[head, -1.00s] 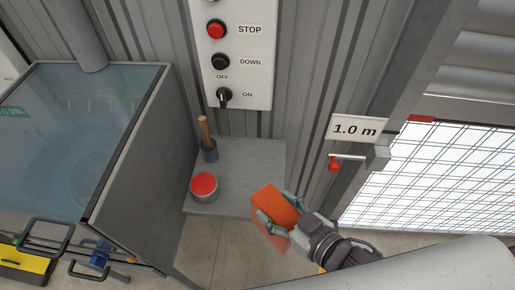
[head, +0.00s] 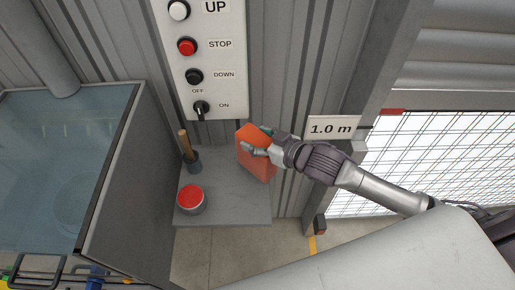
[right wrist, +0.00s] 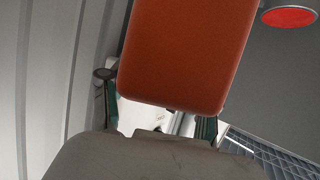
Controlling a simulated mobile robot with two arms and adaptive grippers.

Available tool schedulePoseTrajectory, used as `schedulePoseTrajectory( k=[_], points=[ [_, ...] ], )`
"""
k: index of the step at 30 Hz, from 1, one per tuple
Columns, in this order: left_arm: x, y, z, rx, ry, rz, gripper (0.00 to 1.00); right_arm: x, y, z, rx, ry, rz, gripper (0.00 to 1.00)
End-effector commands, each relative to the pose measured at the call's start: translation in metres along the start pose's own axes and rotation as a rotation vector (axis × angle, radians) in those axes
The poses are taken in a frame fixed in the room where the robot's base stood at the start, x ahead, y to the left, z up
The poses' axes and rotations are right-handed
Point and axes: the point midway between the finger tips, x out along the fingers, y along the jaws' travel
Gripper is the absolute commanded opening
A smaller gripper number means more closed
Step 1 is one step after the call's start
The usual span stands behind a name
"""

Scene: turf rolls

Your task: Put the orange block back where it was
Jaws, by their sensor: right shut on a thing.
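The orange block (head: 257,163) is in my right gripper (head: 259,143), at the right side of the grey shelf (head: 235,212) by the corrugated wall. The block stands upright, over or on the shelf; I cannot tell whether its lower end touches it. In the right wrist view the block (right wrist: 188,50) fills the upper middle, with the fingers of my right gripper (right wrist: 160,115) on both its sides. My left gripper is not in view.
A red-topped tin (head: 191,199) stands at the shelf's front left. A wooden-handled tool in a dark holder (head: 193,160) stands behind it. The control panel (head: 203,60) is above. A glass-sided tank (head: 60,170) is at the left. The shelf's middle is clear.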

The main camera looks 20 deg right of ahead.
Motion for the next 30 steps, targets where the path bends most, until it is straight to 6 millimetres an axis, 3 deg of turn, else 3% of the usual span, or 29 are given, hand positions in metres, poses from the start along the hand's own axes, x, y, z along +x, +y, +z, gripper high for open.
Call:
schedulePoseTrajectory(
  k=[15, 30],
  points=[
    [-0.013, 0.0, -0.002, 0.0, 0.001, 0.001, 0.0, 0.025, 0.002, 0.056, 0.003, -0.002, 0.0, 0.04],
    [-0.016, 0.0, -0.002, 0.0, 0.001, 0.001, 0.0, 0.033, 0.004, 0.066, 0.0, 0.001, -0.001, 0.04]
  ],
)
